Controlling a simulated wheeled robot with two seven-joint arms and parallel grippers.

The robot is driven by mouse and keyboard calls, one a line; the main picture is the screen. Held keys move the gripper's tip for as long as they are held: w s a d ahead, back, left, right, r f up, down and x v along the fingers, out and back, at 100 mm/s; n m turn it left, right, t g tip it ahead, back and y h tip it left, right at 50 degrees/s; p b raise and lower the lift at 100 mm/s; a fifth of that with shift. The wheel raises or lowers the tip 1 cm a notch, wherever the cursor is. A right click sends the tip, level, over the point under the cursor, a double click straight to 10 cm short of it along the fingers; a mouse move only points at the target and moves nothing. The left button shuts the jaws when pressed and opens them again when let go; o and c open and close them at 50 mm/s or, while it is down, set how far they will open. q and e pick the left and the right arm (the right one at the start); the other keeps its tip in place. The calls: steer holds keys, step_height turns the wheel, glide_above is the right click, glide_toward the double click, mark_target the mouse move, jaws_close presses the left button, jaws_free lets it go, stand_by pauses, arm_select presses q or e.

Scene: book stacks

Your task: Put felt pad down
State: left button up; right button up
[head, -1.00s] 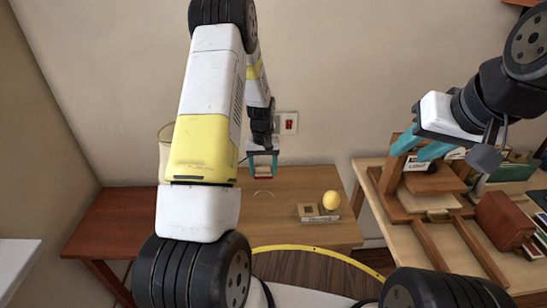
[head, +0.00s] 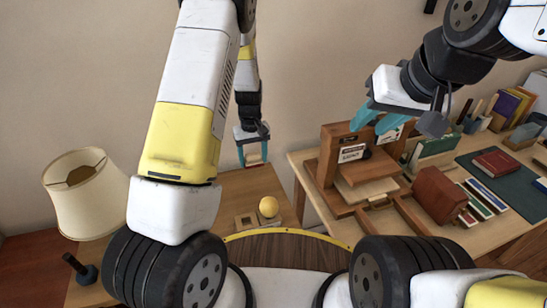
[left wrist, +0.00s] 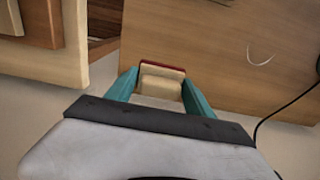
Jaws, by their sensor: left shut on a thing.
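The felt pad (left wrist: 160,82) is a small cream block with a dark red edge, seen in the left wrist view between the teal fingers. My left gripper (left wrist: 158,92) is shut on it. In the head view, my left gripper (head: 253,155) hangs with the pad (head: 253,158) near the back edge of the small wooden table (head: 235,185); the height above the top is hard to judge. My right gripper (head: 377,120) has its teal fingers apart with nothing visible between them, in front of the wooden press at the right.
A yellow ball (head: 268,206) and a wooden block (head: 245,221) sit at the small table's front. A lamp (head: 87,190) stands at left. The right desk holds a wooden press (head: 345,165), a brown leather case (head: 440,193), books (head: 497,162) and a green box (head: 435,146).

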arm_select(q)
glide_above(258, 182)
step_height(258, 182, down, 6)
steer(key=shift+d+r, duration=0.1)
steer(key=shift+r, duration=0.15)
steer(key=shift+f, duration=2.15)
steer(key=shift+f, duration=0.15)
steer(key=o, duration=1.4)
steer(key=shift+o, duration=0.2)
steer(key=shift+s, duration=0.1)
